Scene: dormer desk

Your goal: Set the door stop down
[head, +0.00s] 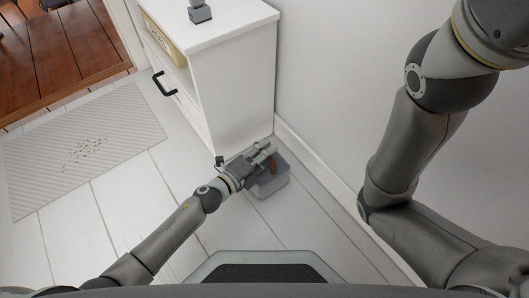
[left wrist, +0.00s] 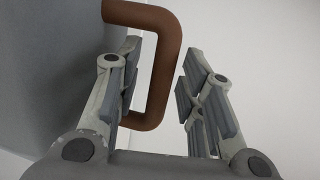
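The door stop (head: 273,184) is a grey block with a brown loop handle (head: 268,163). In the head view it appears to rest upright on the white plank floor, in the corner by the white cabinet and the wall. My left gripper (head: 264,155) is right over it and hides part of its top. In the left wrist view the fingers (left wrist: 160,95) are spread, with the handle's long bar (left wrist: 162,70) between them and gaps on both sides. The grey body (left wrist: 45,70) fills the left of that view. My right arm shows at right, but its gripper is outside the frame.
The white cabinet (head: 235,85) stands just beyond the door stop, with a small grey object (head: 199,12) on top. The wall (head: 325,75) is close on the right. A pale striped mat (head: 80,145) lies at left. The floor between mat and door stop is clear.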

